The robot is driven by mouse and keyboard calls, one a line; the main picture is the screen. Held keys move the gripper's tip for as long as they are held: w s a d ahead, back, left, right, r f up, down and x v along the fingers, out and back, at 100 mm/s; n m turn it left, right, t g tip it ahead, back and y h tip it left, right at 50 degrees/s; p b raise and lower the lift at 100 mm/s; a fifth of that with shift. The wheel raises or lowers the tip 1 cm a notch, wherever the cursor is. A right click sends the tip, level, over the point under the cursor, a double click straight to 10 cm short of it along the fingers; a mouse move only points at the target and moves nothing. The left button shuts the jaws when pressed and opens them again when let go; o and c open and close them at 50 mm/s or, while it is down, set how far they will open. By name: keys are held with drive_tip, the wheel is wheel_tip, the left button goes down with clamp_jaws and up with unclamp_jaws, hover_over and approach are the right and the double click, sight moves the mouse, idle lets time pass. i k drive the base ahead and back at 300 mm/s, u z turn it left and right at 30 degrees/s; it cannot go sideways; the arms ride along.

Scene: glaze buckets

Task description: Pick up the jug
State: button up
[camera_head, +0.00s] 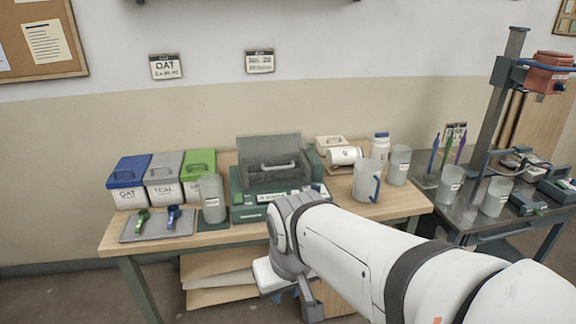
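The jug (365,183) is a translucent pale vessel with a blue handle on its right side. It stands upright on the right part of the wooden table, near the front edge. My white arm comes in from the lower right, and its wrist bends down in front of the table. My gripper (309,301) is low, below the tabletop level in the picture and left of the jug, apart from it. Its fingers are small and dark and partly hidden, so I cannot tell whether they are open.
A green case (272,207) with its lid raised stands mid-table. Bins with blue, grey and green lids (200,163) and a grey cylinder (212,199) are at left. A clear container (399,165) and a white bottle (380,147) stand behind the jug. A dark bench (465,215) is at right.

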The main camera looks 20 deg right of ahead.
sight(368, 184)
drive_tip(key=u, duration=2.15)
drive_tip(key=k, duration=1.85)
drive_tip(key=z, duration=1.9)
drive_tip(key=i, duration=1.7)
drive_tip(key=z, duration=0.1)
